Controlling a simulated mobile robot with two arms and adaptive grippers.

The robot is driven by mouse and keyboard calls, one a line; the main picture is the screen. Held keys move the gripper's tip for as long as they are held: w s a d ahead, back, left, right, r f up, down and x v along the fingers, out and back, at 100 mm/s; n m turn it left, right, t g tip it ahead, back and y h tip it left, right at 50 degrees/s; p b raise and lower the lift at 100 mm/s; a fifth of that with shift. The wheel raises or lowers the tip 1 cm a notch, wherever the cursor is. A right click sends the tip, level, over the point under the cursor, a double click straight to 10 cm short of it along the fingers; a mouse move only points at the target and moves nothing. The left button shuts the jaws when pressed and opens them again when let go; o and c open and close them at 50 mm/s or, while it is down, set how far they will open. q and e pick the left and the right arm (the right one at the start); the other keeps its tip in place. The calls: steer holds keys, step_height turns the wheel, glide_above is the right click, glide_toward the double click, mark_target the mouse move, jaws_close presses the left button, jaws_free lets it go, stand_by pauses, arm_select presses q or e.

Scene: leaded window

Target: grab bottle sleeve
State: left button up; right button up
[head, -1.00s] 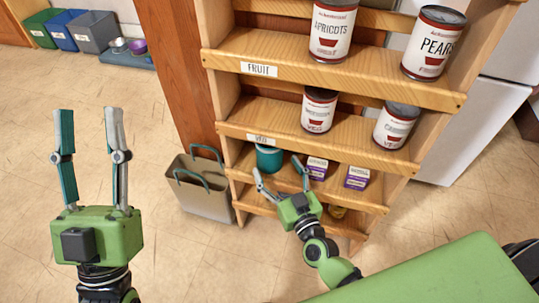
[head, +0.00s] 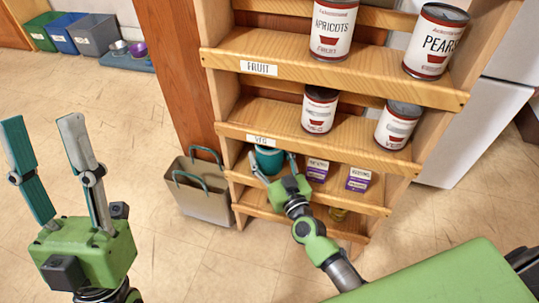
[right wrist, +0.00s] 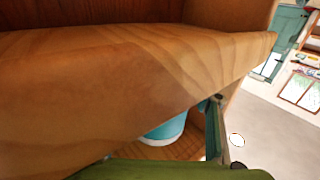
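A teal cylinder (head: 269,161), which looks like the bottle sleeve, stands at the left end of the low shelf under the vegetable shelf. My right gripper (head: 272,157) is open in front of it, with one finger toward each side; I cannot tell whether they touch it. In the right wrist view the cylinder (right wrist: 166,131) shows teal with a white part, its top hidden behind a wooden board. One finger is visible to its right there. My left gripper (head: 43,119) is open and empty, far left over the floor.
The wooden shelf unit (head: 330,142) has boards close above my right gripper. Purple-and-white cartons (head: 358,178) stand right of the cylinder. Cans (head: 319,109) stand on the upper shelves. A grey-brown bag (head: 203,200) is on the floor at left.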

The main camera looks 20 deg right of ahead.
steer(key=c, duration=0.5)
steer(key=shift+c, duration=0.2)
